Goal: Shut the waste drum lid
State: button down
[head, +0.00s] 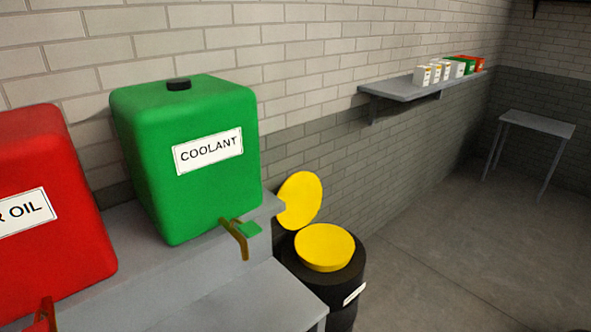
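The black waste drum (348,302) stands on the floor beside the grey bench, right of the green tank. A yellow round lid (301,199) stands raised, nearly upright, at the drum's back left edge, with its lower left part hidden by the bench corner. A second yellow disc (325,246) lies flat over the drum's top, inside the black rim; I cannot tell whether it is a cover or the drum's opening. A small white label on the drum's front is too small to read. My gripper is not in view.
A green COOLANT tank (190,155) with a tap (240,233) and a red OIL tank (50,215) stand on the grey bench (215,297). A wall shelf (405,90) holds several small boxes. A small table (537,123) stands far right. Floor right of the drum is clear.

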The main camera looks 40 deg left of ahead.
aim_at(302, 192)
jog(key=u, duration=0.25)
jog(key=i, duration=0.8)
jog(key=u, duration=0.55)
jog(key=i, duration=0.8)
jog(key=u, duration=0.3)
